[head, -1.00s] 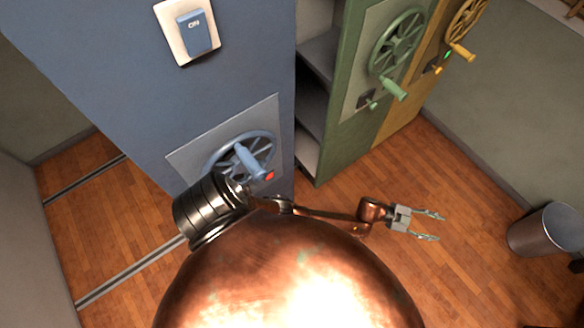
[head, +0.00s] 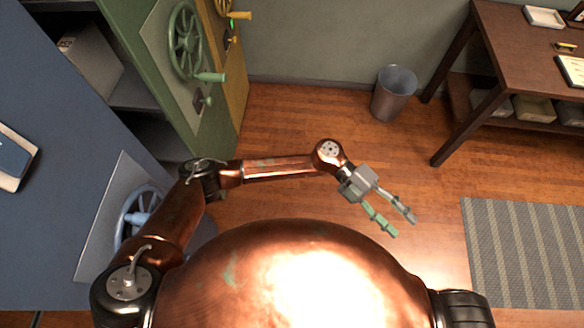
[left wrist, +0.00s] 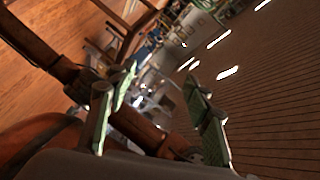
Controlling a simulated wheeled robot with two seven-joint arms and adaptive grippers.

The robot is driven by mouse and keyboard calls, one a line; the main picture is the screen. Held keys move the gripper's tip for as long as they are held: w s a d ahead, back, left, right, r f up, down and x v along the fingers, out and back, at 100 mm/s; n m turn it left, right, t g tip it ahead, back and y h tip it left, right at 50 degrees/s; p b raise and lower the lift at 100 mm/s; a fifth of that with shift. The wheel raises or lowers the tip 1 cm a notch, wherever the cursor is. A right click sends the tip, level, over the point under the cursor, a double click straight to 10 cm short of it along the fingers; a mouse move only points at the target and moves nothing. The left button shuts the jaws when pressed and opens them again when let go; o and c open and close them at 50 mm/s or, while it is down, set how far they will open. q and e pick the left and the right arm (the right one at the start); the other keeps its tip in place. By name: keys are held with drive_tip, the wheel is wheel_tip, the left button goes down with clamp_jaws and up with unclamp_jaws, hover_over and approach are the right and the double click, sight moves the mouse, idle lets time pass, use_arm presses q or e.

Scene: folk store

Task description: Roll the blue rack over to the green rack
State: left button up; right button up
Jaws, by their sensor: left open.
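The blue rack (head: 62,95) stands at the left edge of the head view, its wheel (head: 137,218) partly hidden behind my left arm. The green rack (head: 150,50) is beyond it, with a green wheel (head: 186,42) and handle (head: 210,77). Dark shelves show in the gap between the two racks. My left gripper (head: 401,226) is open and empty over the wooden floor, well to the right of both racks and touching neither. Its open fingers also show in the left wrist view (left wrist: 160,112). My right gripper is out of view.
A yellow rack (head: 233,75) stands beyond the green one. A metal bin (head: 394,92) is by the back wall. A dark wooden table (head: 500,55) stands at the upper right, and a striped rug (head: 520,250) lies at the right. The floor between is clear.

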use_arm(q)
drive_tip(key=s+a+m+y+p, duration=0.2)
drive_tip(key=s+a+m+y, duration=0.2)
drive_tip(key=s+a+y, duration=0.5)
drive_tip(key=s+a+f+m+t+y+p, duration=0.15)
drive_tip(key=a+m+y, duration=0.35)
drive_tip(key=a, duration=1.4)
drive_tip(key=w+a+r+m+t+y, duration=0.2)
drive_tip(key=w+a+r+t+y, duration=0.15)
drive_tip(key=a, duration=0.45)
drive_tip(key=w+a+r+m+t+y, duration=0.2)
drive_tip(key=a+t+y, duration=0.25)
drive_tip(key=a, duration=0.45)
drive_tip(key=w+a+r+m+t+y, duration=0.25)
drive_tip(key=a+y, duration=0.25)
drive_tip(key=a, duration=0.3)
drive_tip(key=shift+n, duration=0.25)
drive_tip(key=shift+s+b+x, duration=0.15)
drive_tip(key=shift+b+x, duration=0.45)
drive_tip(key=shift+x, duration=1.9)
drive_tip(key=shift+s+b+x, duration=0.1)
drive_tip(key=shift+b+x, duration=0.5)
drive_tip(key=shift+x, duration=1.85)
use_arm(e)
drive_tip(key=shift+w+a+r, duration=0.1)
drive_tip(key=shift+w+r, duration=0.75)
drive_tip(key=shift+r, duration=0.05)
use_arm(q)
drive_tip(key=shift+f, duration=0.25)
